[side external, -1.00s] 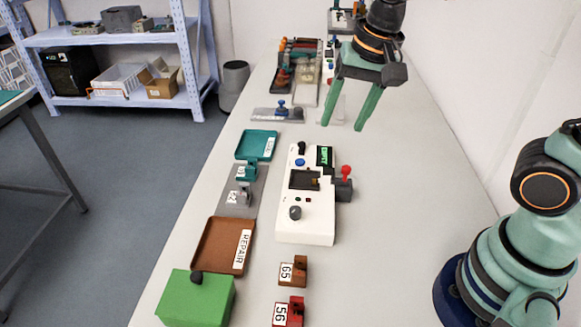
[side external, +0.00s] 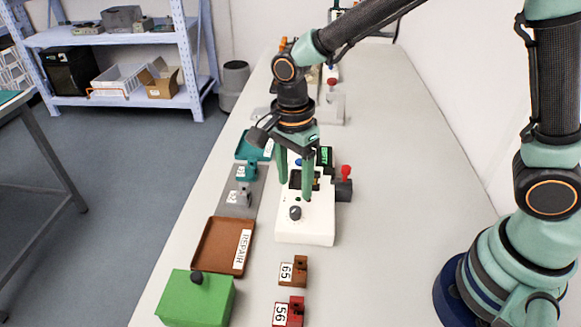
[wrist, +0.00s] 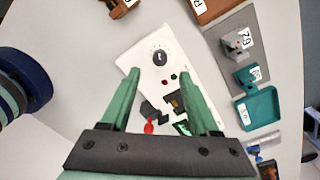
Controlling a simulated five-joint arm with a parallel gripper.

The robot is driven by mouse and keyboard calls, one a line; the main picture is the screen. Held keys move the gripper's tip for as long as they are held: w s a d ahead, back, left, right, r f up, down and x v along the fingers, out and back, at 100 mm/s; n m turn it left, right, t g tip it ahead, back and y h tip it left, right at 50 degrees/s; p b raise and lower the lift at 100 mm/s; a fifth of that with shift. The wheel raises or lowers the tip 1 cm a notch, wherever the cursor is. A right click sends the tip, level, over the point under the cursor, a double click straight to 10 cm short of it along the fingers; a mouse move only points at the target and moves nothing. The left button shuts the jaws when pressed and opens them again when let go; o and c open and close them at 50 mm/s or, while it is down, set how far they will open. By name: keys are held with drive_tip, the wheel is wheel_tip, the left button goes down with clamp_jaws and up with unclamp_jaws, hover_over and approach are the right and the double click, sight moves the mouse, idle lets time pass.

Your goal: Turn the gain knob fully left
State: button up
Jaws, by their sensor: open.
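A white device (side external: 313,228) stands on the table. A dark grey round knob (side external: 295,212) sits on its near end. In the wrist view the knob (wrist: 160,58) has a dial ring with marks around it and a pale pointer line; its lettering is too small to read. My gripper (side external: 295,191) points down over the device's middle, with its fingers apart and nothing between them. The knob is nearer the side camera than the fingertips and not touched. In the wrist view the knob shows just beyond the gap between the fingertips (wrist: 160,71).
A red-topped lever (side external: 346,172) sticks out on the device's right side. A teal tray (side external: 246,151), a grey plate (side external: 236,205) with small blocks and a brown tray (side external: 205,262) lie left. Nearer are a green box (side external: 195,300) and brown (side external: 290,271) and red (side external: 288,312) blocks. Table right of the device is clear.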

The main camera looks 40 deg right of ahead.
sight(295, 209)
wheel_tip(295, 209, down, 7)
drive_tip(key=shift+s, duration=0.1)
idle(0.3)
clamp_jaws()
